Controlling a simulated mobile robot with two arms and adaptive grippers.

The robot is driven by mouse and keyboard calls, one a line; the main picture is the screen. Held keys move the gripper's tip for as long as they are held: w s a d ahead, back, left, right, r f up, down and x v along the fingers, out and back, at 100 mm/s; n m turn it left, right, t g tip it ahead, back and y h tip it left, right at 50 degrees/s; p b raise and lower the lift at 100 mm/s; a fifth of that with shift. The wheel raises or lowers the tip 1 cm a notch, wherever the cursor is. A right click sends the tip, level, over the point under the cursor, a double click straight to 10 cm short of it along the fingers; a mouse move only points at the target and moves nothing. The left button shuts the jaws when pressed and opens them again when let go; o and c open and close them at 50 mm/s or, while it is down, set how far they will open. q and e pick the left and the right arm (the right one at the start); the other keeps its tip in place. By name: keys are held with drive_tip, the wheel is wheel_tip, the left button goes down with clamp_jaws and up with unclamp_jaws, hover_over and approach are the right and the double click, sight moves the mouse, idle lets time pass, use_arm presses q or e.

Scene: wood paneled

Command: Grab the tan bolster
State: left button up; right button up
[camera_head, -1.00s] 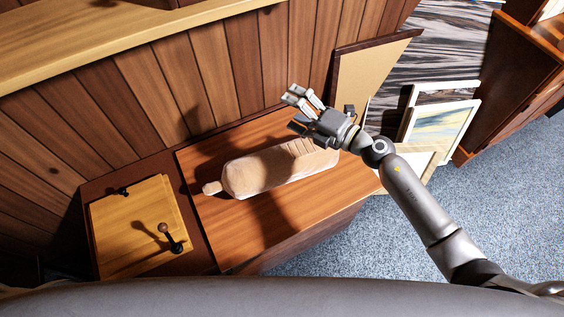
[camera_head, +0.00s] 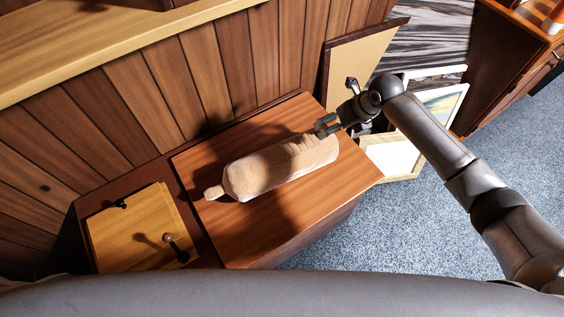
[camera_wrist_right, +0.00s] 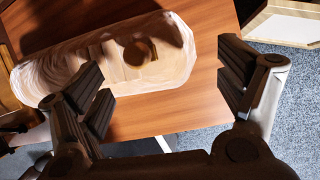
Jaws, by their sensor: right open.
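The tan bolster (camera_head: 265,172) lies lengthwise on a reddish-brown wooden tabletop (camera_head: 225,237), with a small knob at its left end. My right gripper (camera_head: 328,124) is at the bolster's right end in the head view. In the right wrist view the bolster (camera_wrist_right: 110,62) lies beyond the open fingers of my right gripper (camera_wrist_right: 165,95), its rounded end toward the gap between them. The gripper is empty, and I cannot tell whether a finger touches the bolster. My left gripper is out of view.
A lighter wooden box (camera_head: 140,228) with a dark-handled crank stands left of the tabletop. A wood-panelled wall (camera_head: 190,70) rises behind. Framed boards and pictures (camera_head: 445,100) lean at the right, near my right arm. Blue-grey carpet (camera_head: 420,225) lies open in front.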

drive_tip(key=shift+x, duration=3.3)
drive_tip(key=shift+s+f, duration=0.1)
drive_tip(key=shift+s, duration=0.05)
drive_tip(key=shift+c, duration=0.2)
drive_tip(key=shift+s+d, duration=0.1)
drive_tip(key=shift+s, duration=0.05)
drive_tip(key=c, duration=1.7)
drive_tip(key=shift+c, duration=0.8)
